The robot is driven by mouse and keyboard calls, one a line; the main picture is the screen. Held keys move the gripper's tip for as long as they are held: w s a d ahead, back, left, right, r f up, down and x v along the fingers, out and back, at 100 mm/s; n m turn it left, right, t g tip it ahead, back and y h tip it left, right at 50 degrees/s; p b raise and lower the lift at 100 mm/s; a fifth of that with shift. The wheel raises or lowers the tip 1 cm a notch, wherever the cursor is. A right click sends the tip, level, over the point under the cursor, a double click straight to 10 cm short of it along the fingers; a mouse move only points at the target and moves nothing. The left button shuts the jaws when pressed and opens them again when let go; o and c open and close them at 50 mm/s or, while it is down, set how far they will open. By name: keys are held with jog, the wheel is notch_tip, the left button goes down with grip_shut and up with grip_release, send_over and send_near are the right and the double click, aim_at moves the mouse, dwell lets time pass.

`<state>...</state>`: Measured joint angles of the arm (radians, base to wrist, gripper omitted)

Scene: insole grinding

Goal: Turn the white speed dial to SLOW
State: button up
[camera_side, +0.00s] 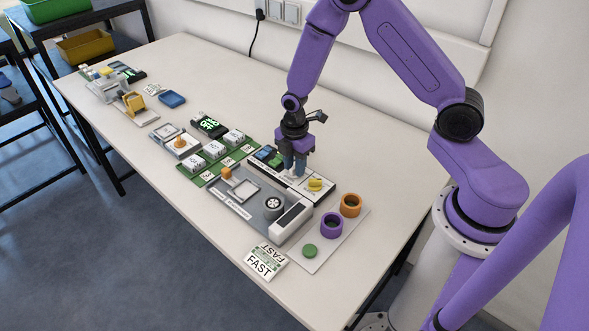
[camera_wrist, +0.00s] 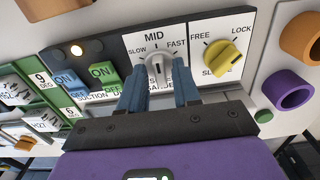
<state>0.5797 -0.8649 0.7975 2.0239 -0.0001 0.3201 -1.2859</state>
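The white speed dial (camera_wrist: 158,66) is in the wrist view on a white panel, with SLOW to its left, MID above and FAST to its right. Its pointer faces up toward MID. My gripper (camera_wrist: 160,82) has its two blue-grey fingers at the dial's left and right sides, with a gap between them. I cannot tell whether they touch it. In the side view my gripper (camera_side: 294,174) points down at the same panel, and its fingers hide most of the dial.
A yellow dial (camera_wrist: 222,58) marked FREE and LOCK sits just right of the white one. Blue and green ON switches (camera_wrist: 103,72) are to the left. Purple (camera_side: 331,225) and orange (camera_side: 350,205) rings stand nearby. A FAST card (camera_side: 264,262) lies at the front.

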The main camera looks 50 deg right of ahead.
grip_shut()
jog(key=n, duration=1)
jog(key=shift+n, duration=0.4)
jog(key=shift+c, duration=1.2)
grip_release()
jog(key=shift+n, duration=0.3)
jog(key=shift+o, duration=1.2)
jog(key=shift+r, duration=3.5)
